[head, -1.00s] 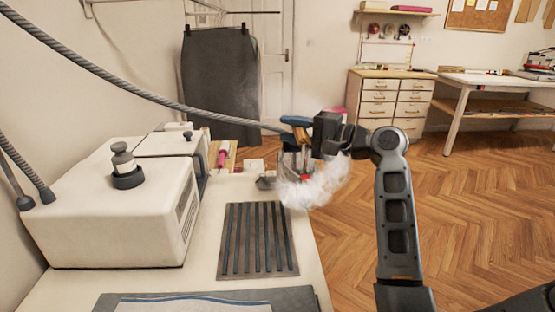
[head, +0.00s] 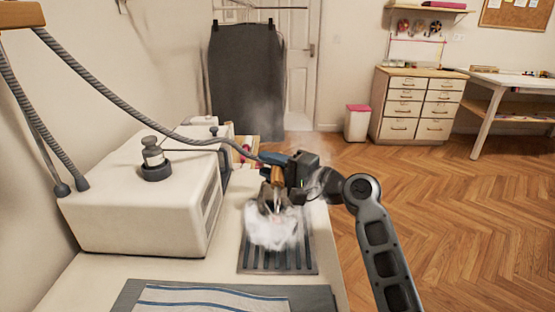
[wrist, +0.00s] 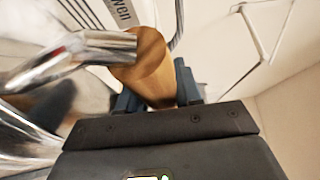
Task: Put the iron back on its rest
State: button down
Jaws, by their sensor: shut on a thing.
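The iron (head: 271,196) has a wooden handle and a metal body, and white steam hides much of its lower part. My gripper (head: 278,168) is shut on the handle. In the wrist view, the brown wooden handle (wrist: 148,62) sits between the blue-grey fingers of my gripper (wrist: 156,92), with shiny metal beside it. The rest (head: 279,263) is a dark ribbed rack lying on the white table. The iron is over its far part in the head view. Steam hides whether they touch.
A white boiler box (head: 140,218) with a capped knob stands left of the rest. A grey hose (head: 110,97) runs from the upper left towards the iron. A grey pad with a striped cloth (head: 215,298) lies in front. Open floor lies to the right.

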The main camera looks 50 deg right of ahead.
jog(key=shift+f, duration=1.55)
jog(key=shift+f, duration=0.15)
jog(key=c, duration=1.2)
grip_release()
jog(key=shift+f, duration=0.3)
jog(key=o, duration=0.4)
jog(key=shift+o, duration=0.2)
jog(key=shift+r, duration=0.1)
jog(key=shift+r, duration=0.2)
jog(key=s+d+b, duration=0.1)
jog(key=s+b, duration=0.1)
jog(key=s, duration=1)
jog(key=shift+d, duration=0.2)
jog(key=shift+f, duration=0.1)
